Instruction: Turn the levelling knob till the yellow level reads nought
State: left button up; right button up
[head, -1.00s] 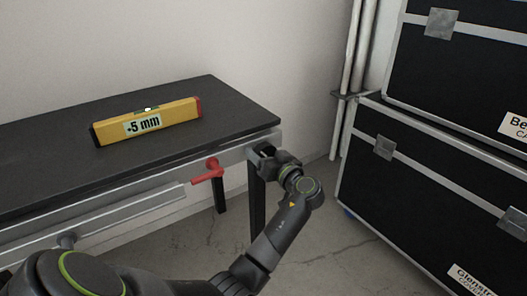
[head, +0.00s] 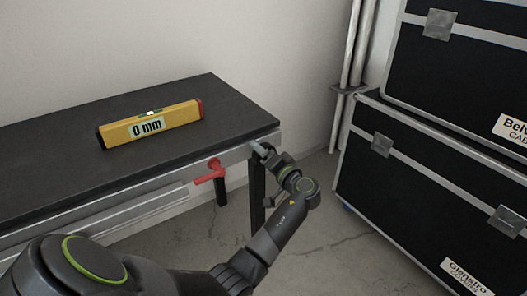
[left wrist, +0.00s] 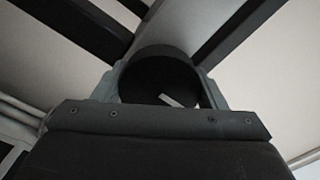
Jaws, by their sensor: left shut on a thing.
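The yellow level (head: 152,124) lies on the dark table top (head: 215,105), and its display reads 0 mm. My left gripper (head: 262,151) is at the table's right front corner, below the top's edge. In the left wrist view, the round black levelling knob (left wrist: 155,72) with a pale mark sits between the two grey fingers, and the gripper is shut on it. The knob is hidden behind the gripper in the head view. My right gripper is not in view.
A red handle (head: 210,172) sticks out from the table's front rail, left of my left gripper. Black flight cases (head: 430,165) are stacked on the right. Pale upright pipes (head: 350,60) stand against the wall. Floor is clear between table and cases.

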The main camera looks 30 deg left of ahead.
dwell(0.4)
pick_arm(q)
jog(key=o, duration=1)
jog(key=shift+c, duration=0.2)
